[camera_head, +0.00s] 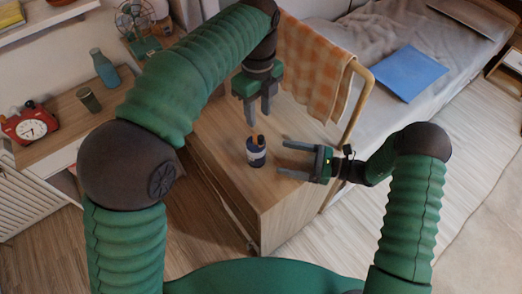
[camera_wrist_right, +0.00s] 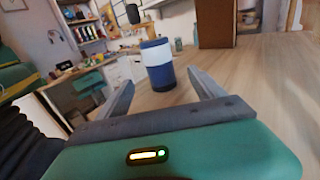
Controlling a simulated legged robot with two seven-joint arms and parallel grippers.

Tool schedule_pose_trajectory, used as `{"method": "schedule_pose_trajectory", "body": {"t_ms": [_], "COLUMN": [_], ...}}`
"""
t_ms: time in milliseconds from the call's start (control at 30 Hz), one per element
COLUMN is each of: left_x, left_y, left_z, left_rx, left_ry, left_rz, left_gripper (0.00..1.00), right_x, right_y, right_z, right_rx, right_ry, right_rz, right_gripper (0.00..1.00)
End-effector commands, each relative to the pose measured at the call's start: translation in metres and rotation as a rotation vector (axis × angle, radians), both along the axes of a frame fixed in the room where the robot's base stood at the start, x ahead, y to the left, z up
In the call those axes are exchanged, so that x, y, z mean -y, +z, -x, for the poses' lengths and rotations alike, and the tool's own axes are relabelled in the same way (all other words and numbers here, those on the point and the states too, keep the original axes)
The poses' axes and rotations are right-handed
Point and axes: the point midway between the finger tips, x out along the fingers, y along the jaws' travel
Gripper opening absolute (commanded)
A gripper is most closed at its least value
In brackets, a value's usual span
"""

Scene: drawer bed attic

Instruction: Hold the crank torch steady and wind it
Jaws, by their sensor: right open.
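The crank torch (camera_head: 256,152) is a small dark blue cylinder with a white band, standing upright on the wooden cabinet top. Dark and orange parts stick up from its top; I cannot make out the crank clearly. My left gripper (camera_head: 257,120) points down above the torch, its two fingers apart with nothing between them. My right gripper (camera_head: 283,158) lies low over the cabinet top to the right of the torch, open, its fingers pointing at it. In the right wrist view the torch (camera_wrist_right: 158,65) appears between the open fingers, around or just beyond their tips.
The wooden cabinet top (camera_head: 205,140) is otherwise clear around the torch. A checked cloth (camera_head: 313,70) hangs on a rail behind. A bed with a blue folder (camera_head: 410,73) is at the right. A red alarm clock (camera_head: 31,123), cup (camera_head: 89,98) and bottle (camera_head: 104,68) stand at the left.

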Motion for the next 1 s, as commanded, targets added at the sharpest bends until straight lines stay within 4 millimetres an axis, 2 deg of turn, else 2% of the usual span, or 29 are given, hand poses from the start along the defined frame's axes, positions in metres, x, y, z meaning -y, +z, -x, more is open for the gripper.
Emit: {"method": "schedule_pose_trajectory", "body": {"t_ms": [33, 200, 400, 533, 767, 1000], "left_x": [0.0, 0.003, 0.004, 0.004, 0.003, 0.003], "left_y": [0.0, 0.0, 0.0, 0.0, 0.0, 0.0], "left_z": [0.0, 0.0, 0.0, 0.0, 0.0, 0.0], "left_rx": [0.0, 0.0, 0.0, 0.0, 0.0, 0.0], "left_ry": [0.0, -0.001, -0.001, -0.001, 0.0, 0.0], "left_rz": [0.0, -0.003, -0.003, -0.003, -0.003, -0.003], "left_gripper": [0.36, 0.36, 0.36, 0.36, 0.36, 0.36], "right_x": [-0.013, -0.05, -0.082, -0.091, -0.093, -0.092], "right_y": [0.0, 0.0, 0.0, 0.0, 0.0, 0.0], "right_z": [-0.002, -0.012, -0.022, -0.024, -0.025, -0.025], "right_rx": [0.0, 0.001, 0.001, 0.001, 0.001, 0.001], "right_ry": [0.005, 0.005, 0.002, 0.0, 0.0, 0.0], "right_rz": [0.0, -0.002, -0.002, -0.002, -0.002, -0.002], "right_gripper": [0.77, 0.77, 0.77, 0.77, 0.77, 0.49]}}
